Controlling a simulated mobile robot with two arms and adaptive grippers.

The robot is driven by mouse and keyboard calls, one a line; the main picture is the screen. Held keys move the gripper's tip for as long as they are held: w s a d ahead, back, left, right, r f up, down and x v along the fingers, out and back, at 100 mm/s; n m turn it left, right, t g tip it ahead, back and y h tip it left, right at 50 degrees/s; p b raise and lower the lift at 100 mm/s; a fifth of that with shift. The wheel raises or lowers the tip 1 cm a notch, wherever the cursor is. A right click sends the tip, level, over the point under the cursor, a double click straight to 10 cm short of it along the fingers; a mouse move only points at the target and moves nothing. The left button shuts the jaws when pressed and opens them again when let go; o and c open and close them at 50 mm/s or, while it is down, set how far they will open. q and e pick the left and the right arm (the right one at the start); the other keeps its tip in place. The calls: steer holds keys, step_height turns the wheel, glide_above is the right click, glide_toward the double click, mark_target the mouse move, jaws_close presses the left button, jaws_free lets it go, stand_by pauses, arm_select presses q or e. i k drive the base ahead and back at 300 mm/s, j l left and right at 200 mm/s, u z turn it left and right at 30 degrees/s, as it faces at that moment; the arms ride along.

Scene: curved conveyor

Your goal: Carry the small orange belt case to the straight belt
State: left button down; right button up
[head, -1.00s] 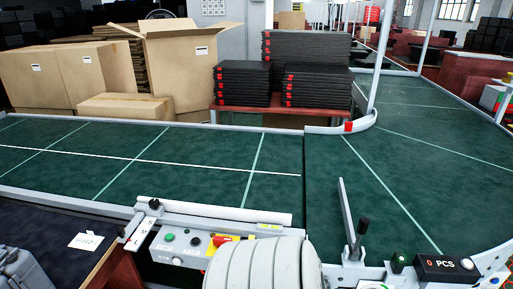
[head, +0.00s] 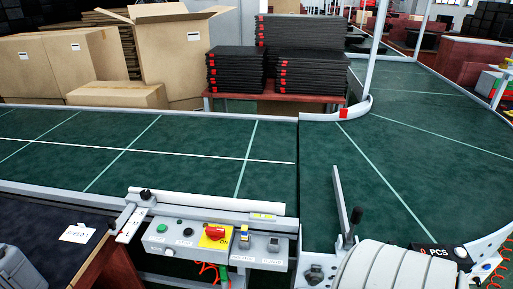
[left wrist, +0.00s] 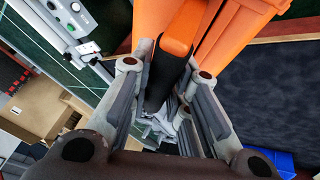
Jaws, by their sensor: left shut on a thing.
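The small orange belt case (left wrist: 235,45) fills the upper part of the left wrist view, with a black and orange handle part between the fingers. My left gripper (left wrist: 166,85) is shut on this part. Neither the case nor my left gripper shows in the head view. The straight belt (head: 75,150) is the green surface with white lines across the left of the head view; no case lies on its visible part. My right gripper is in neither current view.
The curved belt (head: 400,160) joins on the right, with a rail and a lever (head: 344,205) at the joint. A control box (head: 212,240) lines the front edge. Cardboard boxes (head: 180,65) and black stacks (head: 235,70) stand behind. A dark table (head: 45,235) is front left.

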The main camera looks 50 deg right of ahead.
mark_target(213, 181)
steer(key=z, duration=1.9)
